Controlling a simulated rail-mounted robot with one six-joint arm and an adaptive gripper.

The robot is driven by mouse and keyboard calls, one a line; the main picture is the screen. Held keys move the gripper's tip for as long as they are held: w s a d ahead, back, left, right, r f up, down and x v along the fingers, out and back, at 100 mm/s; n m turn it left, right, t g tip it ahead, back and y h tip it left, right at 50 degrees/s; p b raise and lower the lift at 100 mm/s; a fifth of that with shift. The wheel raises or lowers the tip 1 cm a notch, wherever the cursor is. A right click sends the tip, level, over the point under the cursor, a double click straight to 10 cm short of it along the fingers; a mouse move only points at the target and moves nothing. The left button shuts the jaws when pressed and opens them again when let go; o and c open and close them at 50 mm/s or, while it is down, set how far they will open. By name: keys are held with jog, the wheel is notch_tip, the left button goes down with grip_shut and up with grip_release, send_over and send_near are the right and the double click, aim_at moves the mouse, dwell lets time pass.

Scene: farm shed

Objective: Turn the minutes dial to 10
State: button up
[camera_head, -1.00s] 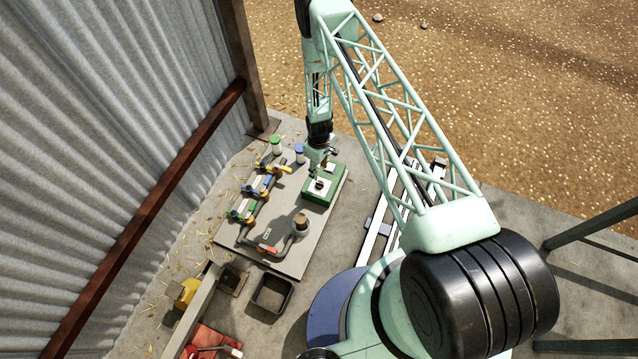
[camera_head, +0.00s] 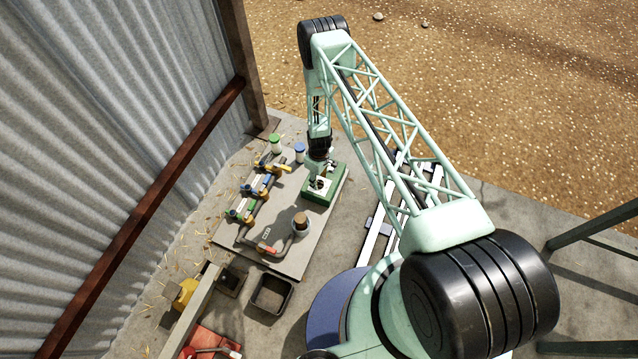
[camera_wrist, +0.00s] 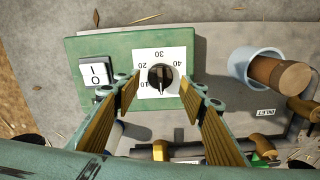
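The minutes dial (camera_wrist: 161,77) is a round black knob on a white plate (camera_wrist: 151,91) on the green box (camera_head: 334,187). In the wrist view the plate's numbers are upside down: 30 at the top, 20 and 10 on the left, 40 on the right. A pale mark on the knob points toward the bottom of the picture, away from the 10 at lower left. My gripper (camera_wrist: 163,80) is open, with a yellow-padded finger on each side of the dial and gaps between. In the head view my gripper (camera_head: 318,184) is over the box and partly covers the dial.
A white I/O switch (camera_wrist: 97,71) sits beside the dial on the box. A cup with a brown cylinder (camera_wrist: 278,74) stands to the right in the wrist view. Valves and pipes (camera_head: 257,187) lie left of the box, with a black tray (camera_head: 271,294) nearer.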

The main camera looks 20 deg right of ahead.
aim_at(320, 184)
jog(key=shift+f+b, duration=0.5)
jog(key=shift+f, duration=0.8)
jog(key=shift+c, duration=0.4)
jog(key=c, duration=0.8)
